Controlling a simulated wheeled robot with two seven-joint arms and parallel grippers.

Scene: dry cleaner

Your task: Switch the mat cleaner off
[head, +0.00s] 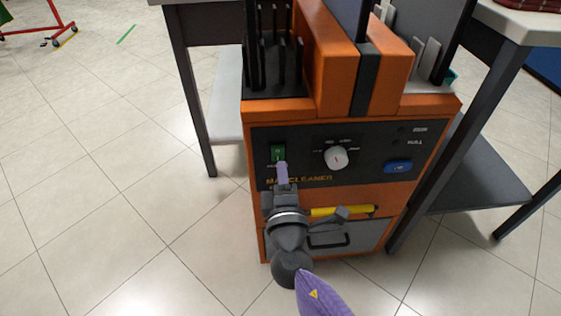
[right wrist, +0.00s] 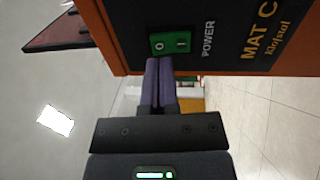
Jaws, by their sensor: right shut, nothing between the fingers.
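The mat cleaner (head: 340,200) is an orange box with a black front panel. On the panel's left is a green power switch (head: 278,153). In the right wrist view the switch (right wrist: 171,43) shows the marks O and I beside the word POWER. My right gripper (head: 282,165) is shut and empty, its purple fingertips at the lower edge of the switch. In the right wrist view the fingertips (right wrist: 158,62) are right at the switch's edge; I cannot tell whether they touch it. Which side of the switch is pressed is not clear. My left gripper is not in view.
The panel also has a white dial (head: 336,157) and a blue button (head: 398,166). A yellow bar (head: 343,210) and a grey drawer (head: 326,241) are below, near my right arm. Dark-legged tables stand on both sides.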

